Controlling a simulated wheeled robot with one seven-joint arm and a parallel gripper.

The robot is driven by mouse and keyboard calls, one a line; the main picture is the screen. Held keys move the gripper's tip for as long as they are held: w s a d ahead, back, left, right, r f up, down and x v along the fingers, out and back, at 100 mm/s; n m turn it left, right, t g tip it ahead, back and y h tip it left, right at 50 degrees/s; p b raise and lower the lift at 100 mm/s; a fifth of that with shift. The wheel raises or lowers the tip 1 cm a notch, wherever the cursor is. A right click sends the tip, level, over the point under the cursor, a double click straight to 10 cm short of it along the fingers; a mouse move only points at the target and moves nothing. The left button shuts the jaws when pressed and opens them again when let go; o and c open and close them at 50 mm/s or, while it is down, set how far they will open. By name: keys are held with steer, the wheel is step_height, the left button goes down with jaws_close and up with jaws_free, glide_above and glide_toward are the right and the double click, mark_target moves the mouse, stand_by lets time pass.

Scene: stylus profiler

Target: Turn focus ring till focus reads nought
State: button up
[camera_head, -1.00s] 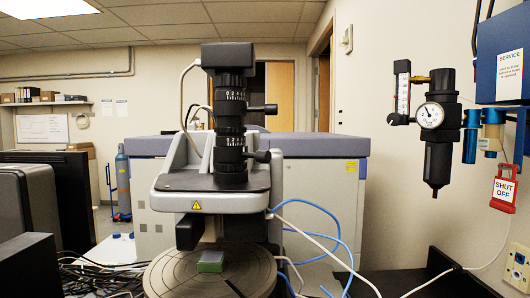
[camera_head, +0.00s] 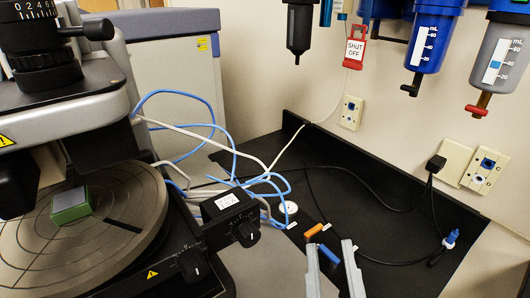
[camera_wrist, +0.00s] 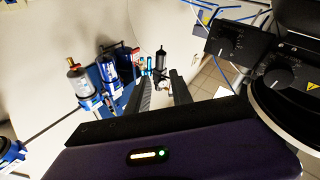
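A black ring with a white number scale (camera_head: 24,20) is at the top left in the head view, on the profiler's column. Its top is cut off by the frame edge. A black lever (camera_head: 84,31) sticks out to its right. I cannot tell from its marks whether this is the focus ring, and no focus reading can be made out. My gripper (camera_head: 331,256) is at the lower middle of the head view, far right of the ring. Its two grey fingers stand apart with nothing held. In the wrist view my gripper (camera_wrist: 165,90) also shows both fingers apart.
A round stage (camera_head: 130,190) carries a green block (camera_head: 71,205). A black knob box (camera_head: 230,215) and blue cables (camera_head: 215,120) lie between stage and gripper. An orange item (camera_head: 313,230) and a blue item are by the fingertips. Filters (camera_head: 435,40) hang on the right wall.

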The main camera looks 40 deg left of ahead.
mark_target(95, 31)
steer(key=s+a+r+m+g, duration=0.1)
steer(key=s+a+r, duration=0.3)
steer(key=r, duration=0.4)
steer(key=s+a+r+m+g+p, duration=0.1)
steer(key=s+a+r, duration=0.3)
steer(key=a+r, duration=0.2)
steer(key=s+a+r+g, duration=0.2)
steer(key=s+a+r, duration=0.2)
steer(key=r, duration=0.7)
steer(key=shift+s+a+m, duration=0.15)
steer(key=shift+a+m, duration=0.25)
steer(key=shift+a, duration=0.5)
steer(key=shift+f, duration=0.25)
steer(key=shift+a+g+p, duration=0.2)
steer(key=shift+g+p, duration=0.1)
steer(key=shift+p, duration=0.05)
steer(key=p+x, duration=0.1)
steer(key=x, duration=0.6)
steer(key=shift+w+p, duration=0.25)
steer(key=shift+p, duration=0.05)
steer(key=shift+a, duration=0.1)
